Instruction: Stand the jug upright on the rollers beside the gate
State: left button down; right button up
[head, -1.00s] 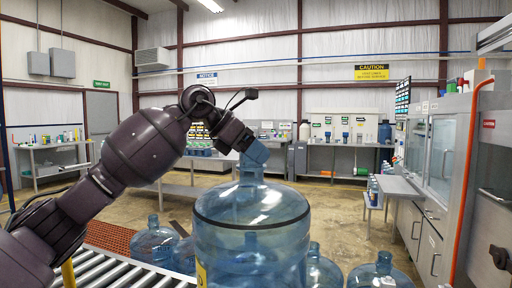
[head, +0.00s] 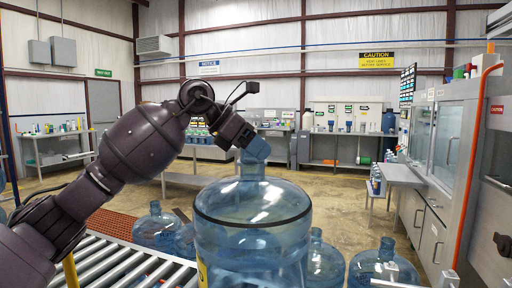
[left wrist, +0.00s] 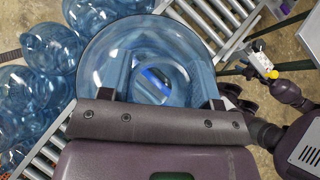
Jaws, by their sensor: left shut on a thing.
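The large clear blue jug (head: 252,235) stands about upright in front of me in the head view, with a dark band around its shoulder. My left gripper (head: 249,152) is shut on its neck from above. The left wrist view looks down on the jug (left wrist: 105,60) between the finger mounts. The metal rollers (head: 112,262) run at the lower left of the head view, and rollers (left wrist: 212,18) show beyond the jug in the wrist view. The jug's base is hidden, so contact with the rollers cannot be told. I cannot pick out the gate for certain. My right gripper (left wrist: 262,66) appears small in the wrist view; its jaws are unclear.
Several other blue jugs stand close by: one (head: 155,229) behind the rollers, others (head: 324,262) (head: 381,267) to the right. A yellow post (head: 69,271) rises at lower left. Cabinets (head: 440,190) line the right side. Open floor lies behind.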

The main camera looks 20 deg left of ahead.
dwell(0.3)
pick_arm(q)
jog(key=shift+f, duration=0.35)
jog(key=shift+c, duration=1.3)
grip_release()
jog(key=shift+f, duration=0.25)
jog(key=shift+s+a+r, duration=0.1)
jog(key=shift+a+r, duration=0.1)
jog(key=shift+r, duration=0.1)
jog(key=p+v, duration=0.1)
jog(key=v, duration=0.9)
jog(key=shift+r, duration=0.1)
jog(key=shift+s, duration=0.15)
